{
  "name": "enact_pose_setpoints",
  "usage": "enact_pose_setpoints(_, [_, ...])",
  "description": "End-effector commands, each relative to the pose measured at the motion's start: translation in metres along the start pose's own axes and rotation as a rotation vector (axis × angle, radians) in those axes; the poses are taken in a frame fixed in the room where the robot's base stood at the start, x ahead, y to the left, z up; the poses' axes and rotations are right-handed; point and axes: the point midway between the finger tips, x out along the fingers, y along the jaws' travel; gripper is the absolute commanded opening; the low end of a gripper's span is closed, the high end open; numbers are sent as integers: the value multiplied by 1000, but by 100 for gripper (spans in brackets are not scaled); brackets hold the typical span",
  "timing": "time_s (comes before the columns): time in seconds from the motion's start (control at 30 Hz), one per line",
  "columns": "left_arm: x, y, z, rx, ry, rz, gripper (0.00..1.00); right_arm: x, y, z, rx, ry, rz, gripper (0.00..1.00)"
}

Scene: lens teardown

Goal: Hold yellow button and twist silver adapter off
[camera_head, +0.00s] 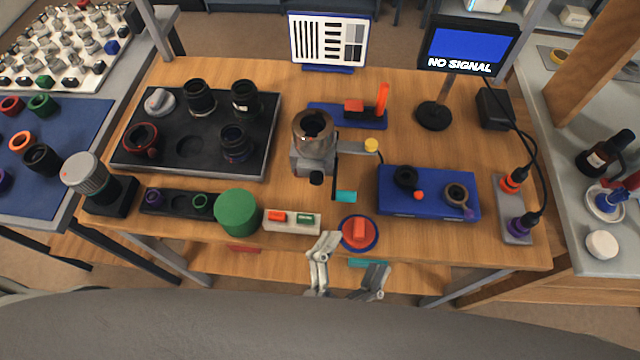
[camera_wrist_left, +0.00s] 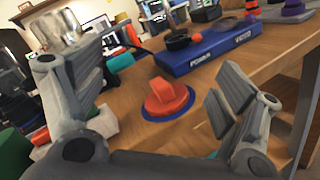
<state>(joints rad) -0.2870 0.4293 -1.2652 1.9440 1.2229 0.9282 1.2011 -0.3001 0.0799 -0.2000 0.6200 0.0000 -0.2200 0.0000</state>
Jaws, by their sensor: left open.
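The silver adapter (camera_head: 313,125) is a shiny ring-shaped piece on top of a grey upright mount (camera_head: 312,160) at the table's middle. The yellow button (camera_head: 371,145) is a small round cap at the end of a grey arm to the right of that mount. My left gripper (camera_head: 348,262) is open and empty at the table's front edge, well in front of both and apart from them. In the left wrist view its spread fingers (camera_wrist_left: 162,85) frame a red knob on a blue disc (camera_wrist_left: 168,98), with no contact visible. My right gripper is not in view.
A blue box (camera_head: 428,208) with round parts stands at right. A green cylinder (camera_head: 237,212) and a white switch block (camera_head: 292,221) stand front left. A black tray (camera_head: 255,165) with lenses lies behind. A teal block (camera_head: 346,196) sits near the mount.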

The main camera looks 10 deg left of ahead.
Motion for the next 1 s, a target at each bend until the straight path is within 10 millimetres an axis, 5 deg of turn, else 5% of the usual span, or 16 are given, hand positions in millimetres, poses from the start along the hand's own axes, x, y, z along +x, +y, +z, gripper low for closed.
enact_pose_setpoints(0.1, [29,47,26,-209,82,212,89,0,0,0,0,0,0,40])
enact_pose_setpoints(0.3, [46,102,34,-439,197,451,89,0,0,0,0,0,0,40])
enact_pose_setpoints(0.63, [55,131,28,-541,255,559,89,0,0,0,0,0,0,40])
enact_pose_setpoints(1.0, [110,160,4,-538,250,558,89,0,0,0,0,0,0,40])
